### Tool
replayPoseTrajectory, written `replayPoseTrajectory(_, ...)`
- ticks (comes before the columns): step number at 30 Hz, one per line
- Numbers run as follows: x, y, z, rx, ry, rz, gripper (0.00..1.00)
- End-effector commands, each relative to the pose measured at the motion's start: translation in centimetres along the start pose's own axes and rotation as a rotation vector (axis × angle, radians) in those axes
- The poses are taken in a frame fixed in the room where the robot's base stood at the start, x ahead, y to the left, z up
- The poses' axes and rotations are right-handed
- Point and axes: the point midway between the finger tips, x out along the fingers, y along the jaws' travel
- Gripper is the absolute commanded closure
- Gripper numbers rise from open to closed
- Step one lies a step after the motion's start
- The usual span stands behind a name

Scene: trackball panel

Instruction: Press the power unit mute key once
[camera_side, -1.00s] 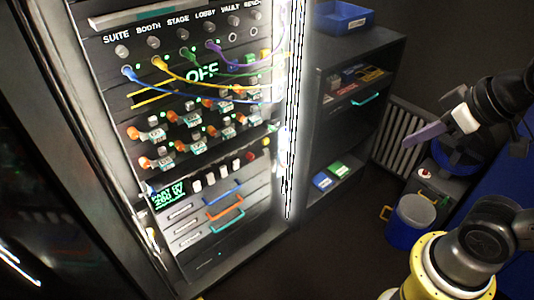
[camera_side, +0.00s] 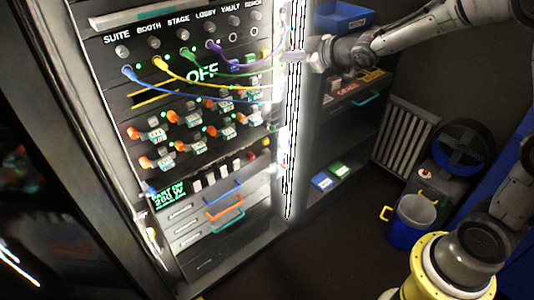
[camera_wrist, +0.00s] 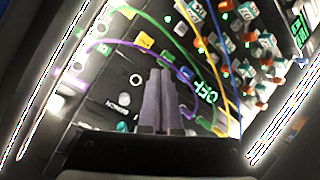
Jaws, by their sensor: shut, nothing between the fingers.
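The power unit is in the lower part of the rack, with a green-lit display (camera_side: 168,193) reading about 260 W. A row of pale keys (camera_side: 209,180) and a red button (camera_side: 251,155) sit right of it. I cannot tell which one is the mute key. In the wrist view a green display (camera_wrist: 300,30) shows at the upper right edge. My gripper (camera_side: 287,57) is at the rack's upper right edge, well above the power unit, partly lost in glare. In the wrist view my gripper (camera_wrist: 157,75) has its fingers together and empty, in front of the patch panel.
Coloured patch cables (camera_side: 205,85) hang across the upper panel near my gripper. Orange knobs (camera_side: 172,117) fill the middle rows. Drawers with coloured handles (camera_side: 222,196) lie below the keys. A bright door edge (camera_side: 293,130) runs down the rack's right side. A dark shelf stands beside it.

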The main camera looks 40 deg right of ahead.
Motion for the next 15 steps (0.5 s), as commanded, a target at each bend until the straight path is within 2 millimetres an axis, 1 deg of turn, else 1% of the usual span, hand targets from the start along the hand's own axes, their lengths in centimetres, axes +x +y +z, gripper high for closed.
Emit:
replayPoseTrajectory(1, 2.1, -0.7, 1.6, -0.011, -0.003, -0.021, 1.00)
replayPoseTrajectory(3, 4.5, -1.6, 3.3, -0.026, 0.004, -0.046, 1.00)
replayPoseTrajectory(5, 6.3, -2.5, 5.0, -0.034, 0.008, -0.069, 1.00)
replayPoseTrajectory(6, 7.5, -3.2, 6.3, -0.038, 0.008, -0.086, 1.00)
replayPoseTrajectory(8, 9.0, -4.2, 8.1, -0.041, 0.008, -0.108, 1.00)
replayPoseTrajectory(9, 9.9, -4.9, 9.5, -0.042, 0.006, -0.124, 1.00)
replayPoseTrajectory(11, 11.2, -6.0, 11.5, -0.041, 0.002, -0.148, 1.00)
replayPoseTrajectory(12, 11.9, -6.8, 12.9, -0.039, -0.002, -0.164, 1.00)
replayPoseTrajectory(14, 12.9, -8.0, 15.1, -0.033, -0.012, -0.187, 1.00)
replayPoseTrajectory(15, 13.5, -8.8, 16.5, -0.029, -0.021, -0.203, 1.00)
